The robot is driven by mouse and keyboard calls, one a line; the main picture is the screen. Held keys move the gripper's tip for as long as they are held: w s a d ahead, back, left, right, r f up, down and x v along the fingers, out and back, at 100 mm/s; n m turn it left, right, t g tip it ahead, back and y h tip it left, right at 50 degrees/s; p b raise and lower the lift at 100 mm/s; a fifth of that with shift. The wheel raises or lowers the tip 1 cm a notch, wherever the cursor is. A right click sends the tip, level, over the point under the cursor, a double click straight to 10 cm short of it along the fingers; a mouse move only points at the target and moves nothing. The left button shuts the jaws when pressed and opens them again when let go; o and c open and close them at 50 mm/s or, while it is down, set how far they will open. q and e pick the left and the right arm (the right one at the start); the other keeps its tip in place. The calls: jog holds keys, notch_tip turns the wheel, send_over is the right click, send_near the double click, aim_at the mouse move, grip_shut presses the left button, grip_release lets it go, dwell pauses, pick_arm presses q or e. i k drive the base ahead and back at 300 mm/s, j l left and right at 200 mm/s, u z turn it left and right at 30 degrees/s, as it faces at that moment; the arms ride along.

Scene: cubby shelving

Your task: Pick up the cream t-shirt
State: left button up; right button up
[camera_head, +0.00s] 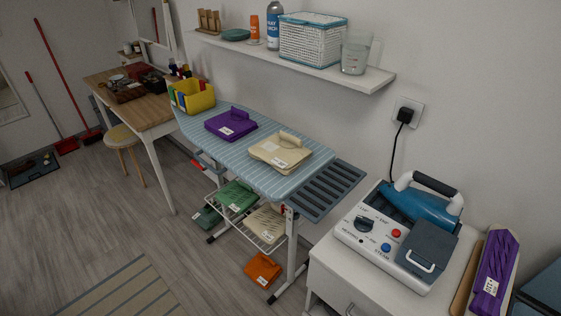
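A folded cream t-shirt (279,151) with a rolled piece on top and a small white label lies on the right half of the blue striped ironing board (235,146). Another cream folded item (264,224) lies on the wire rack under the board. A folded purple garment (230,123) lies on the board to the left of the cream t-shirt, apart from it. Neither of my grippers shows in the head view.
A yellow bin (191,97) stands at the board's far left end. A steam station (397,234) sits on a white cabinet at the right. A wall shelf (290,62) hangs above the board. Green and orange folded items lie below.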

aim_at(284, 152)
jog(key=j+z, duration=0.2)
jog(key=z, duration=0.65)
jog(key=j+z, duration=0.65)
jog(key=k+j+z, duration=0.15)
jog(key=j, duration=0.3)
jog(key=k+j+z, duration=0.15)
jog(key=j, duration=0.75)
jog(key=k+j, duration=0.15)
jog(key=j, duration=0.25)
